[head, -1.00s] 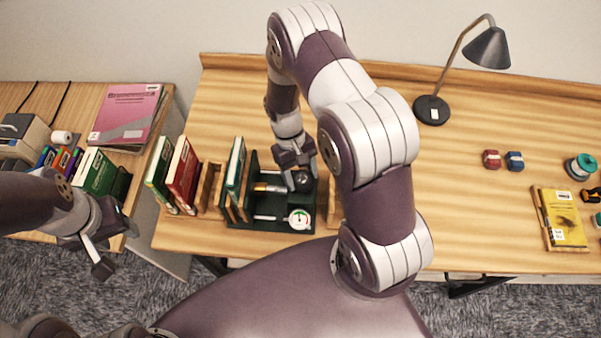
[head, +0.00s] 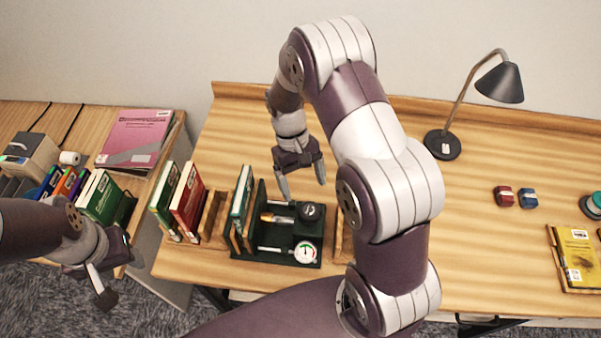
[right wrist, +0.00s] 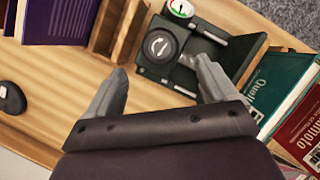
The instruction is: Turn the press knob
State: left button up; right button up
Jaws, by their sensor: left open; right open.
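The press knob (head: 312,213) is a round black knob on the dark green press (head: 284,246), which stands on the wooden desk. A white gauge (head: 305,251) sits in front of the knob. In the right wrist view the knob (right wrist: 159,46) has a pale mark on its top and lies beyond the fingertips. My right gripper (head: 302,190) is open and empty, apart from the knob, above and behind it. Its fingers (right wrist: 160,85) also show in the right wrist view. My left gripper (head: 100,290) is at the lower left, away from the press, open and empty.
Upright books, including a red one (head: 189,203), stand left of the press beside wooden blocks. A lamp (head: 442,144), a red and a blue small object (head: 527,197) and a yellow book (head: 575,258) are on the right. The desk behind the press is clear.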

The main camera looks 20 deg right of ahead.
jog(key=p+v, duration=0.4)
jog(key=v, duration=0.1)
jog(key=shift+p, duration=0.35)
